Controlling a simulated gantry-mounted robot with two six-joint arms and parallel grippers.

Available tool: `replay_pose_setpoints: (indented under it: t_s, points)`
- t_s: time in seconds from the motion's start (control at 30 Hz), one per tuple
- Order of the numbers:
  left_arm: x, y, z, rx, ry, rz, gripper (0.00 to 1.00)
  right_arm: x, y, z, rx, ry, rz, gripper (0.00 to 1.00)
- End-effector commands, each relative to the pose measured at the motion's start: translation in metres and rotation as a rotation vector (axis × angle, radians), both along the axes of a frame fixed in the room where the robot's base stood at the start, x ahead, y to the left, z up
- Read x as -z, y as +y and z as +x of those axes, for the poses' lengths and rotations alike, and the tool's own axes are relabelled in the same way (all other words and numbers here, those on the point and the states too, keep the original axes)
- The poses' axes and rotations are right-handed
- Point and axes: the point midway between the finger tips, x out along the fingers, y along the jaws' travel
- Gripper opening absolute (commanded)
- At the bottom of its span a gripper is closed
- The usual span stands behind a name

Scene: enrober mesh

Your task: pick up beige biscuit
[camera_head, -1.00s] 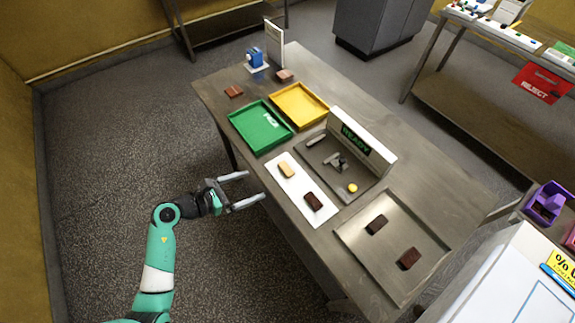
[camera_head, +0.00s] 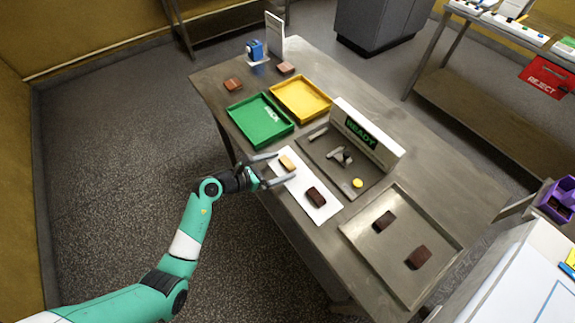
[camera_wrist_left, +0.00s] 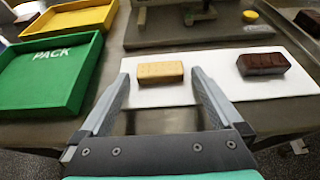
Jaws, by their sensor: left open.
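The beige biscuit (camera_head: 287,163) lies on the white mat (camera_head: 298,184) on the metal table. In the left wrist view the beige biscuit (camera_wrist_left: 160,71) lies flat, ahead of and between the lines of my two fingers. My left gripper (camera_head: 276,168) is open, with its fingertips at the near edge of the mat, one on each side of the biscuit's end. In the left wrist view my left gripper (camera_wrist_left: 160,78) holds nothing. I cannot tell how high the fingers are above the mat. My right gripper does not show.
A dark brown biscuit (camera_head: 316,197) lies on the same mat, to the right. A green tray (camera_head: 240,127) and a yellow tray (camera_head: 322,105) stand to the left. A metal tray (camera_head: 352,228) holds two dark pieces.

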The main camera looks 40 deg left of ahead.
Motion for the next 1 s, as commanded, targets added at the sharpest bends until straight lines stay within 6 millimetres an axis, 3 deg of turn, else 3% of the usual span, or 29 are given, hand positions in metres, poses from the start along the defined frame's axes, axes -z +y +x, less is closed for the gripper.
replay_pose_setpoints:
  t_s: [0.17,0.2,0.5,0.77,1.0]
  points:
    - [0.0,0.0,0.001,0.0,0.0,-0.001,1.0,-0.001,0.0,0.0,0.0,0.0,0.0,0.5]
    - [0.0,0.0,0.0,0.0,0.0,-0.001,0.96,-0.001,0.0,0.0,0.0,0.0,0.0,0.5]
    - [0.0,0.0,0.0,0.0,0.0,-0.001,0.45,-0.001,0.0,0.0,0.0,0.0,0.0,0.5]
    - [-0.003,0.0,0.0,0.0,0.0,0.0,0.45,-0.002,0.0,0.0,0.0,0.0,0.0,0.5]
    - [-0.033,0.0,0.001,0.001,-0.002,0.0,0.45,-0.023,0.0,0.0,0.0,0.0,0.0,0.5]
